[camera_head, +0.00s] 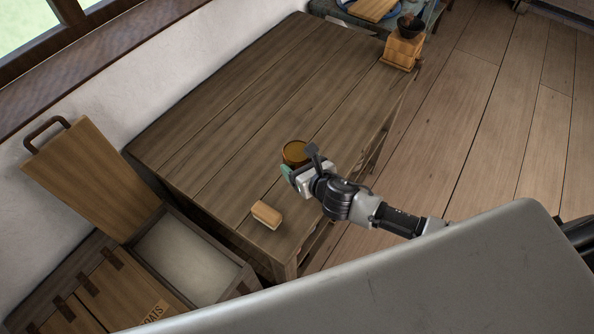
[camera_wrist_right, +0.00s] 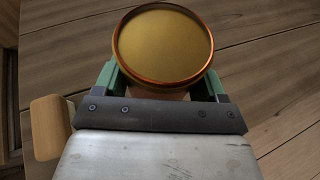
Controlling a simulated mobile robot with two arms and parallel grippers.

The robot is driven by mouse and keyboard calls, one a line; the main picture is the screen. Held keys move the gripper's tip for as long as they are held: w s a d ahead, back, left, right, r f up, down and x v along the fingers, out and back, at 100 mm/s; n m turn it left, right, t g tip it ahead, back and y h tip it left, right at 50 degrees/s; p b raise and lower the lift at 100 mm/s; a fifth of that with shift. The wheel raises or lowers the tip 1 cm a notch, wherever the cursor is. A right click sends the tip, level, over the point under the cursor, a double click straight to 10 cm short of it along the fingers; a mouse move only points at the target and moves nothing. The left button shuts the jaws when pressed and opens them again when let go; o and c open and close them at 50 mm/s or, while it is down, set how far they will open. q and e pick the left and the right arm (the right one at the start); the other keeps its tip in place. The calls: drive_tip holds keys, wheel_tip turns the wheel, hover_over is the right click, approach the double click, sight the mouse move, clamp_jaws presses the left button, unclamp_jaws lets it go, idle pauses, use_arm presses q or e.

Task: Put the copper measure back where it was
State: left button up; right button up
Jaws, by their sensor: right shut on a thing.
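The copper measure (camera_head: 295,152) is a small round cup with a copper rim and a yellowish inside. In the head view it is at the tip of my right gripper (camera_head: 289,173), over the wooden table (camera_head: 225,110). In the right wrist view the measure (camera_wrist_right: 163,45) sits upright between the green fingers of my right gripper (camera_wrist_right: 163,85), which is shut on it. I cannot tell whether its base touches the table. My left gripper is not in view.
A wooden block or brush (camera_head: 266,214) lies on the table near its front end. An open bin (camera_head: 188,258) with pale contents and a raised lid (camera_head: 90,178) stands at the left. A wooden grinder (camera_head: 403,48) is at the far right corner. The table's middle is clear.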

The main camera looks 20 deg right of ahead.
drive_tip(key=shift+w+a+f, duration=0.3)
drive_tip(key=shift+w+f, duration=0.15)
drive_tip(key=shift+f, duration=0.05)
drive_tip(key=shift+f+b, duration=0.35)
drive_tip(key=shift+f, duration=1.45)
drive_tip(key=shift+f, duration=0.2)
drive_tip(key=o, duration=1.1)
drive_tip(key=shift+c, duration=0.2)
drive_tip(key=shift+r, duration=0.1)
drive_tip(key=shift+r, duration=0.2)
drive_tip(key=v, duration=1.2)
drive_tip(key=shift+s+f, duration=0.1)
drive_tip(key=shift+f, duration=0.05)
